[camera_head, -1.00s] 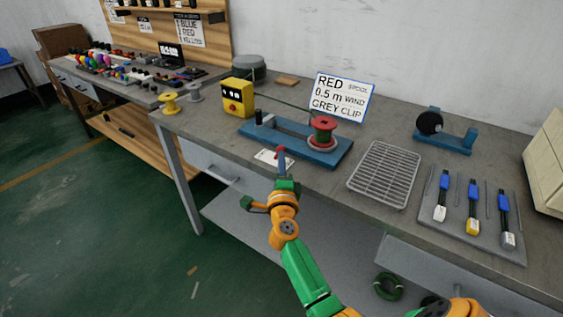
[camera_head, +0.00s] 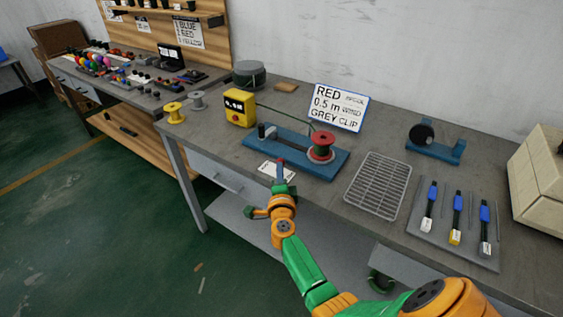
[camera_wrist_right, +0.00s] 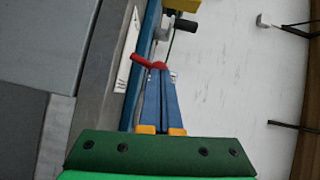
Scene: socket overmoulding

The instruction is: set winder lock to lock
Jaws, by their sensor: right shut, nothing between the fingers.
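My right gripper (camera_head: 280,163) is at the winder's front edge, over a white card (camera_head: 270,171). Its blue fingers (camera_wrist_right: 157,72) are shut with nothing between them, the tips touching or very close to the lever. My left gripper is out of view.
A yellow counter box (camera_head: 239,107) stands left of the winder, with a sign (camera_head: 338,107) behind it. A wire rack (camera_head: 378,184) and a grey tray (camera_head: 433,232) of clips lie to the right. Yellow (camera_head: 175,112) and grey (camera_head: 197,99) spools stand at the left.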

